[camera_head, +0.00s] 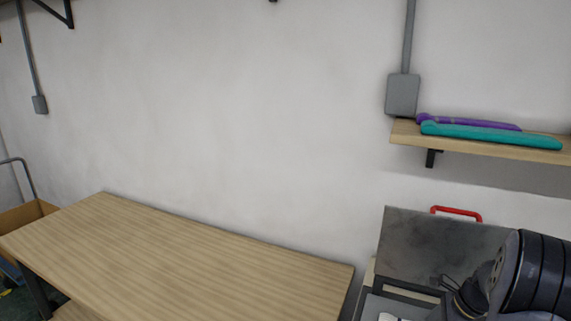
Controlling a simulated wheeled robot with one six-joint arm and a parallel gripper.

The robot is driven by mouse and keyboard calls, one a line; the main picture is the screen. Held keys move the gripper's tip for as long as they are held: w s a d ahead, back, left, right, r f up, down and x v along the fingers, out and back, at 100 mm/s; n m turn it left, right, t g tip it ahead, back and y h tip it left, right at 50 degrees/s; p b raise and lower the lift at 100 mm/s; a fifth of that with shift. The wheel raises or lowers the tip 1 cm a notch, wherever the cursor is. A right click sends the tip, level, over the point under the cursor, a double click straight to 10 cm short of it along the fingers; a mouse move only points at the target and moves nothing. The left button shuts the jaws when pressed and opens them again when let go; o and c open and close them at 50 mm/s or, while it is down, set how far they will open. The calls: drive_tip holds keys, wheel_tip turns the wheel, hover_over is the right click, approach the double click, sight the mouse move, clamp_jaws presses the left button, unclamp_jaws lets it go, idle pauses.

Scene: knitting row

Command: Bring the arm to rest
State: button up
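The dark joints of my own arm show at the lower right corner of the head view, in front of a grey metal panel (412,245). My gripper is not in view, so I cannot see whether it is open or shut or holds anything.
A bare wooden table (170,255) stands at the lower left. A wooden shelf (470,146) on the right wall bears a purple item (465,122) and a teal item (490,134). A red handle (457,212) tops the panel. A cart with a cardboard box (22,215) stands far left.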

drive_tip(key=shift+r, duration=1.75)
